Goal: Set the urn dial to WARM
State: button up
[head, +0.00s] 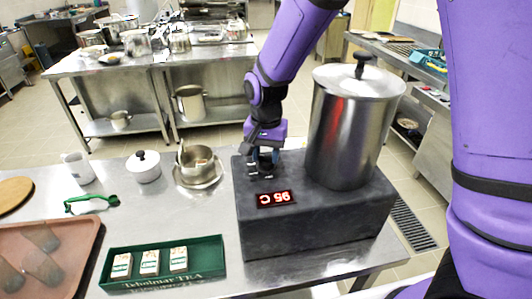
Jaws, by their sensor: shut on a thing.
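The urn is a dark grey box base (315,222) with a tall steel pot (345,135) and a lidded top at its right. A red lit display (276,199) on the base shows upside down to me and seems to read 95 C. My gripper (262,168) points down at the back left of the base's top, just behind the display. It is shut on the urn dial, which its fingers mostly hide. I cannot make out the dial's pointer or the WARM mark.
Left of the urn stand a steel cup on a saucer (207,182), a white lidded bowl (144,168) and a white mug (79,168). The pot stands close right of my gripper.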

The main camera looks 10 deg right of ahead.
aim_at(266, 156)
jog(key=n, duration=1)
jog(key=shift+n, duration=0.3)
dwell(0.4)
jog(key=o, duration=0.9)
jog(key=shift+o, duration=0.2)
notch_tip(266, 156, up, 11)
jog(key=shift+f, duration=0.1)
